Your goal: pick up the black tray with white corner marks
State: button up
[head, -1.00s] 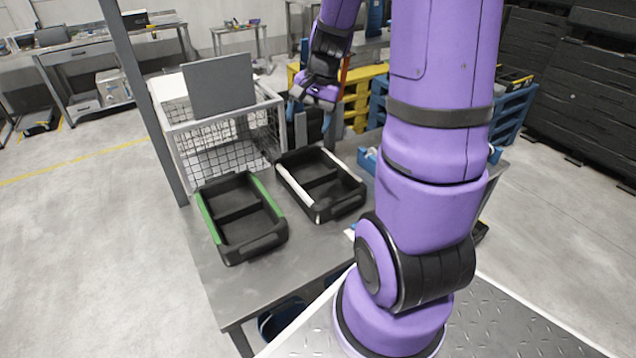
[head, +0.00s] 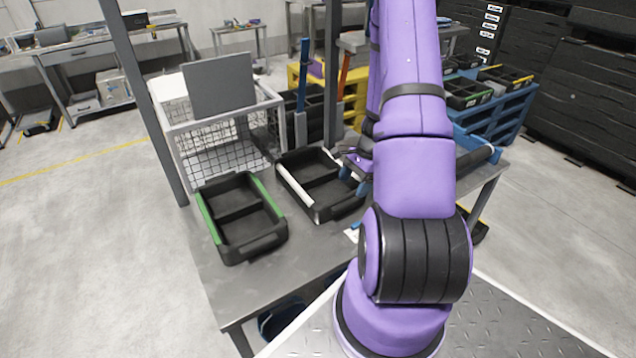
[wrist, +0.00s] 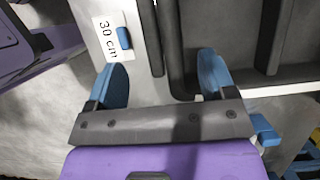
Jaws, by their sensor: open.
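A black tray with white strips along its sides (head: 325,180) rests on the grey table, centre of the head view; my arm hides its right part. I see white edging on it but no separate corner marks. In the wrist view a black tray (wrist: 285,40) with a white strip fills the upper right. My gripper (wrist: 163,78) is open, blue fingers apart, with dark bars of the tray's end showing between and beyond them. I cannot tell whether the fingers touch it. In the head view the gripper is mostly hidden behind my arm.
A black tray with green edges (head: 242,220) stands left of the white-edged one. A wire basket (head: 225,140) is behind them. A "30 cm" label (wrist: 106,40) lies on the table. Posts rise at the table's back. More trays (head: 465,92) sit on a blue pallet.

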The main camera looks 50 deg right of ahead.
aim_at(344, 199)
jog(key=shift+a+x, duration=0.15)
jog(key=shift+x, duration=1.85)
jog(key=shift+a+x, duration=0.1)
jog(key=shift+x, duration=1.95)
jog(key=shift+w+r, duration=0.1)
jog(key=shift+w, duration=0.05)
jog(key=c, duration=1.2)
jog(key=shift+r, duration=0.15)
